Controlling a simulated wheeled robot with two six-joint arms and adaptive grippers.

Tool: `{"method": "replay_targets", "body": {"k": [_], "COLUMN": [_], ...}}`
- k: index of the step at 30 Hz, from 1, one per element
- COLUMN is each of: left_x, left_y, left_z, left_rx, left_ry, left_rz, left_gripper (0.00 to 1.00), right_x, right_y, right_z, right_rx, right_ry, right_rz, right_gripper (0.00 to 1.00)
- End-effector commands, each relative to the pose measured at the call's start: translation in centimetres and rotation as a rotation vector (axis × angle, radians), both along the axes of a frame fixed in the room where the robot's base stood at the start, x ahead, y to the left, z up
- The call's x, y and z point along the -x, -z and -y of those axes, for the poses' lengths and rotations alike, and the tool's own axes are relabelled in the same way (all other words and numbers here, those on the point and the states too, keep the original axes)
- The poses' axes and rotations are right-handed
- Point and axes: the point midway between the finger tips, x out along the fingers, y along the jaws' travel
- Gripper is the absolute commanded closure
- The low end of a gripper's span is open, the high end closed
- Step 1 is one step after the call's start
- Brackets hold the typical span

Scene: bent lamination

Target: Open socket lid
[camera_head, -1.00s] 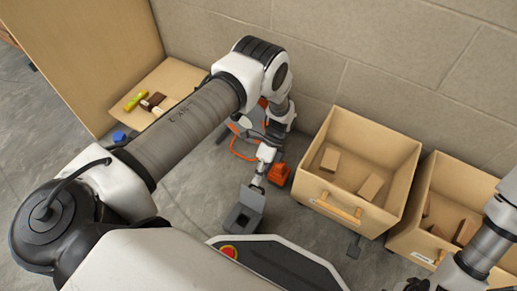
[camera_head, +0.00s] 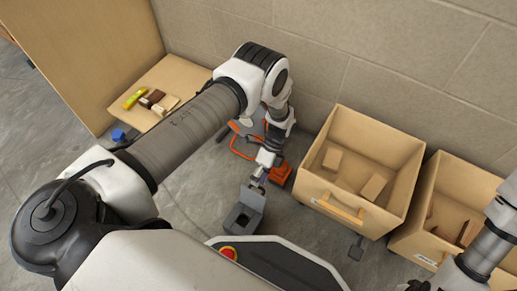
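The socket (camera_head: 241,218) is a small dark grey box on the floor just in front of my base. Its lid (camera_head: 252,198) stands raised at the back, and the dark opening shows. My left gripper (camera_head: 257,182) points down at the lid's upper edge. The fingers are small and partly hidden, so I cannot tell whether they are open or touching the lid. My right arm (camera_head: 487,246) comes in at the lower right edge; its gripper (camera_head: 415,286) is mostly cut off by the frame.
An orange object (camera_head: 280,173) and an orange-framed item (camera_head: 243,146) lie behind my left gripper. Two wooden bins (camera_head: 340,204) (camera_head: 417,243) with blocks stand at right. A wooden board (camera_head: 178,76) with small blocks is at left. A block wall closes the back.

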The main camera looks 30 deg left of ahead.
Motion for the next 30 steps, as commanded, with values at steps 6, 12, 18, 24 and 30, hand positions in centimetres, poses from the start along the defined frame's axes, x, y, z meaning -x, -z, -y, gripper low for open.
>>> {"method": "replay_targets", "body": {"k": [6, 12, 18, 24, 30], "left_x": [-0.2, -0.3, -0.9, -3.9, -6.9], "left_y": [0.0, 0.0, -0.7, -4.2, -7.9], "left_z": [0.0, 0.0, 0.0, 0.1, 0.2], "left_rx": [0.002, 0.002, 0.002, 0.001, 0.0], "left_ry": [0.002, 0.002, 0.002, 0.001, 0.001], "left_rz": [0.009, 0.01, 0.014, 0.015, 0.01], "left_gripper": [0.55, 0.57, 0.62, 0.64, 0.64], "right_x": [0.0, 0.0, 0.0, 0.0, 0.0], "right_y": [-0.1, -0.2, -0.2, -0.3, -0.3], "right_z": [0.0, 0.0, 0.0, 0.0, 0.0], "right_rx": [0.0, 0.0, 0.0, 0.0, 0.0], "right_ry": [0.0, 0.0, 0.0, 0.0, 0.0], "right_rz": [0.0, 0.0, 0.0, 0.0, 0.0], "right_gripper": [0.6, 0.6, 0.6, 0.6, 0.6]}}
